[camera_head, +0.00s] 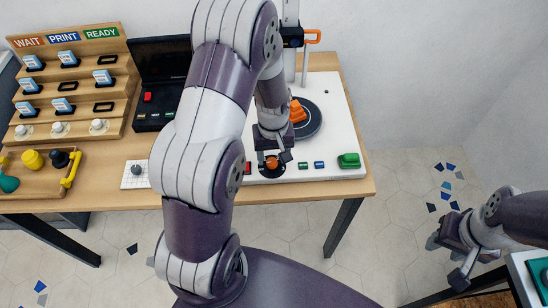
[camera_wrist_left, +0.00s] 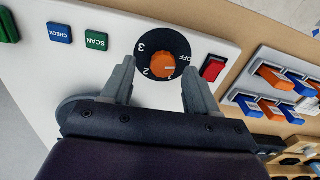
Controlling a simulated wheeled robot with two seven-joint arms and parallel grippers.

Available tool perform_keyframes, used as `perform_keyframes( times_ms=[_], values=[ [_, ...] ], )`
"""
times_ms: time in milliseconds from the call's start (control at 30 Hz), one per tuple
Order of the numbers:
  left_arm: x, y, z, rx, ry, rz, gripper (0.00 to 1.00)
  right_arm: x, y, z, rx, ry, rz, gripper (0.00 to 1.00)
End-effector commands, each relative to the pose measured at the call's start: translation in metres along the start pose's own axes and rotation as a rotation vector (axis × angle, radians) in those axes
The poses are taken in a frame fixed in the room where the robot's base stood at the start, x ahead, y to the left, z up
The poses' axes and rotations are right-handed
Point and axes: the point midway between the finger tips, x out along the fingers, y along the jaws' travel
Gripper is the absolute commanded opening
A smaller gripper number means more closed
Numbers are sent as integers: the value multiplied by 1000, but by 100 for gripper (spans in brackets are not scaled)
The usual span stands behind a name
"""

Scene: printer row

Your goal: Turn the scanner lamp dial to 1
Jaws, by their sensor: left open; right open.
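The scanner lamp dial is an orange knob (camera_wrist_left: 163,64) on a round black plate (camera_wrist_left: 177,42) marked OFF, 1, 2 and 3. A pale mark on the knob seems to point toward the OFF side; its exact setting is hard to read. In the head view the knob (camera_head: 271,162) sits at the front of the white scanner panel (camera_head: 335,110). My left gripper (camera_wrist_left: 158,82) is open, its fingers on either side of the knob's near part, with no clear contact. In the head view it (camera_head: 272,155) hangs over the dial. My right gripper (camera_head: 459,262) is open and empty, off to the right.
A red switch (camera_wrist_left: 213,68) is close beside the dial; green SCAN (camera_wrist_left: 97,41) and blue CHECK (camera_wrist_left: 59,33) buttons lie on its other side. A green block (camera_head: 349,160) is at the panel's right. A wooden rack (camera_head: 115,68) stands left.

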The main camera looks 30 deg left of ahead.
Motion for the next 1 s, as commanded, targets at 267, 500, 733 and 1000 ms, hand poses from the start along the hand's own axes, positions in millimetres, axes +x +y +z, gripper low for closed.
perform_keyframes(
  times_ms=[267,500,733,1000],
  values=[
    [17,0,0,1,3,1,59,1,0,0,0,0,0,44],
    [16,0,0,1,2,1,30,1,0,0,0,0,0,44],
    [16,0,0,2,2,1,3,1,0,0,0,0,0,44],
    [15,0,0,65,0,0,3,-4,0,0,0,0,0,44]
  ],
)
